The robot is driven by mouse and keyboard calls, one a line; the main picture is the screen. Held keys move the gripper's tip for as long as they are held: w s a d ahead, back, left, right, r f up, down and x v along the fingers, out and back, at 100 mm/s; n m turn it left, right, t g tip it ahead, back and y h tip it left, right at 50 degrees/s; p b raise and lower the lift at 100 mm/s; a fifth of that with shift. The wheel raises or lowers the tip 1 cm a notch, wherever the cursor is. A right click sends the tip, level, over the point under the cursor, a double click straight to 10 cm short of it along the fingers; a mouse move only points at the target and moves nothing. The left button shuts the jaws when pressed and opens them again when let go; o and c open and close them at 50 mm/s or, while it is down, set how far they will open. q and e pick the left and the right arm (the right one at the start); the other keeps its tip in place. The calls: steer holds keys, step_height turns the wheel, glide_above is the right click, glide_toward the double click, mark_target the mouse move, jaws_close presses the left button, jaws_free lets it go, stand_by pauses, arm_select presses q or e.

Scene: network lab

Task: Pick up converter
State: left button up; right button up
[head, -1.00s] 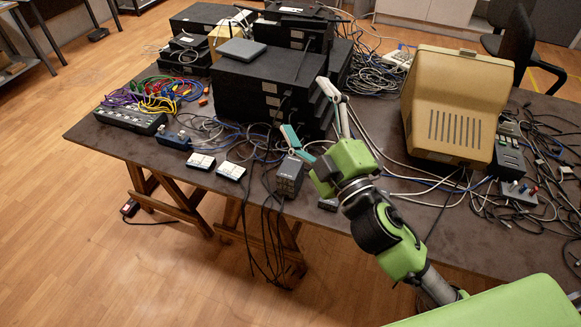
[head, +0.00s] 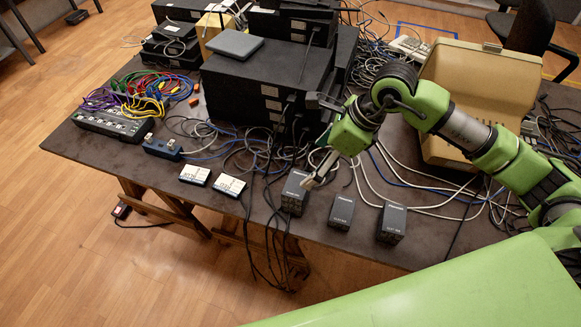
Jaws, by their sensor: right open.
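Three small dark grey boxes stand along the table's front edge: a left box (head: 294,193), a middle box (head: 340,212) and a right box (head: 391,223). Two small white-topped boxes, one (head: 195,174) and another (head: 230,185), lie to their left. I cannot tell for certain which of these is the converter. My right gripper (head: 315,172) is open and points down and left. Its fingertips are at the upper right of the left grey box, partly overlapping it in the picture; I cannot tell if they touch. My left gripper is out of view.
A stack of black units (head: 270,85) stands behind the grey boxes. A large beige case (head: 485,85) is at right, partly behind my arm. Loose cables (head: 215,130) run across the table, some over the front edge. A grey multi-port strip (head: 112,123) sits at left.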

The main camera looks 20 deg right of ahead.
steer(key=w+d, duration=0.1)
steer(key=d, duration=0.1)
steer(key=h+p, duration=0.1)
steer(key=p, duration=0.1)
glide_above(298, 184)
steer(key=s+d, duration=0.1)
steer(key=d, duration=0.1)
step_height(298, 184, down, 8)
steer(key=shift+d+r, duration=0.1)
steer(key=shift+r, duration=0.05)
steer(key=shift+a+p+x, duration=0.2)
steer(key=shift+p+x, duration=0.8)
steer(key=shift+x, duration=1.2)
steer(key=shift+a+f, duration=0.1)
steer(key=shift+f, duration=0.2)
steer(key=shift+c, duration=0.4)
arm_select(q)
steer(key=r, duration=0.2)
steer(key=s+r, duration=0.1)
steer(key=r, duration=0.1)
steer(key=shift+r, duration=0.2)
arm_select(e)
steer(key=c, duration=1.3)
